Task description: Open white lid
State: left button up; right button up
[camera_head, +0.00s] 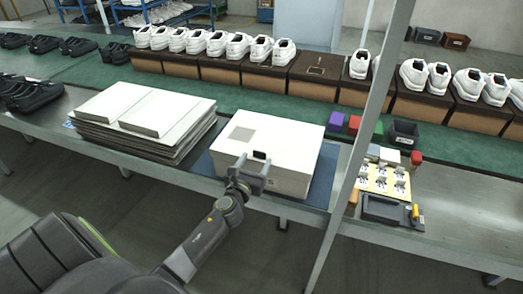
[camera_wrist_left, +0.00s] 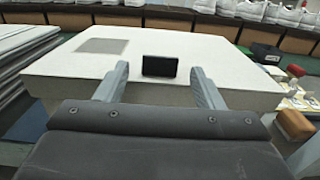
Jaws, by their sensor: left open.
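A white box with a closed white lid (camera_head: 285,140) sits on a dark blue mat (camera_head: 323,178) on the grey table in the head view. A grey square marks the lid's left part, and a small black tab (camera_head: 259,155) stands at its front edge. My left gripper (camera_head: 251,165) is at the front edge of the lid, its fingers on either side of the tab. In the left wrist view, the open fingers (camera_wrist_left: 158,85) have the black tab (camera_wrist_left: 160,66) between and beyond them, with gaps on both sides. My right gripper is not in view.
A stack of flat white boards (camera_head: 145,112) lies left of the box. Right of it are small coloured blocks (camera_head: 335,121), a yellow card of parts (camera_head: 384,181) and a dark tray (camera_head: 385,210). White shoes on brown boxes (camera_head: 220,70) line the green belt behind. A slanted grey post (camera_head: 352,160) stands at the right.

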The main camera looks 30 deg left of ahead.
aim_at(259, 154)
pick_arm(q)
jog(key=x, duration=0.6)
jog(key=shift+w+b, duration=0.15)
jog(key=shift+b, duration=0.25)
grip_shut()
jog(key=shift+r, duration=0.1)
